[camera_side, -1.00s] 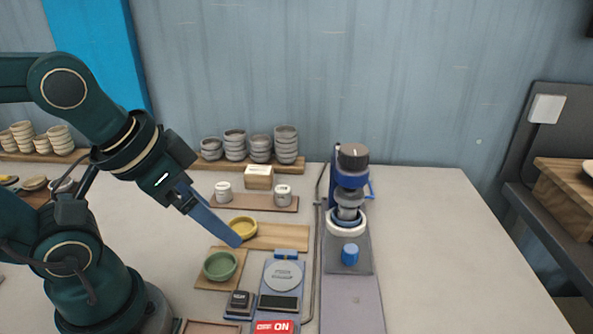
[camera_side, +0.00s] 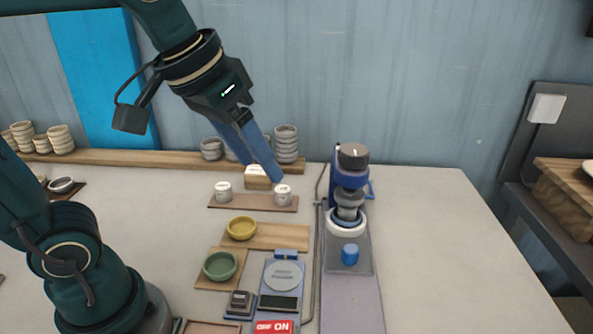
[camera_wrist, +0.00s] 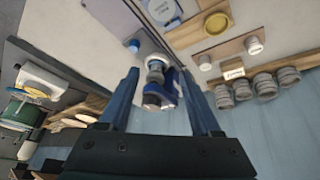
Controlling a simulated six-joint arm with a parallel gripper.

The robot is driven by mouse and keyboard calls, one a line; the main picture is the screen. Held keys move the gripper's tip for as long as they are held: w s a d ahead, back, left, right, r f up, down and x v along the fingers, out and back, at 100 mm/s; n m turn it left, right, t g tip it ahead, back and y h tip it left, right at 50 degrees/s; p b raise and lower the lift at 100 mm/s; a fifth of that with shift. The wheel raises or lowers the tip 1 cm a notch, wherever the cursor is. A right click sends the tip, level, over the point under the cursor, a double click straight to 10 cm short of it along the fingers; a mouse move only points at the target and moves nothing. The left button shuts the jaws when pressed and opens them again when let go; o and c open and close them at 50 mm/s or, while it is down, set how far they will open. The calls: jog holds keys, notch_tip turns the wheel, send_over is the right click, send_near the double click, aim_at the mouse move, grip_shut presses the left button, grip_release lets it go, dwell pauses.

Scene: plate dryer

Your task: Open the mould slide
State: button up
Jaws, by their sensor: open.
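The blue press-like device (camera_side: 350,190) stands right of centre, with a dark knob (camera_side: 353,156) on top, grey stacked parts and a white ring (camera_side: 346,222) below. A blue cylindrical knob (camera_side: 350,253) sits on the grey slide plate (camera_side: 362,240) in front of it. My gripper (camera_side: 268,176) is in the air left of the device, blue fingers pointing down and right, above the shelf with small white pots. In the wrist view my gripper (camera_wrist: 165,85) is open and empty, with the device (camera_wrist: 160,88) showing beyond and between its fingers. The blue knob also shows there (camera_wrist: 134,45).
A yellow bowl (camera_side: 242,228) and a green bowl (camera_side: 220,265) lie on wooden boards left of the device. A scale (camera_side: 284,276) with a display is beside them. Stacked grey cups (camera_side: 286,143) stand at the back. The table right of the device is clear.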

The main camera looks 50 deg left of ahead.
jog(key=w+d+g, duration=0.1)
jog(key=w+d, duration=0.1)
jog(key=w, duration=0.4)
jog(key=g, duration=0.3)
send_over(351, 248)
jog(key=shift+m, duration=0.4)
jog(key=f, duration=1.1)
jog(key=shift+w+a, duration=0.3)
jog(key=shift+a, duration=0.1)
jog(key=f, duration=0.2)
jog(key=f+g, duration=0.1)
jog(key=f, duration=0.1)
jog(key=shift+s+d, duration=0.25)
jog(key=shift+d, duration=0.1)
jog(key=shift+f, duration=2.45)
grip_shut()
jog(key=shift+r, duration=0.1)
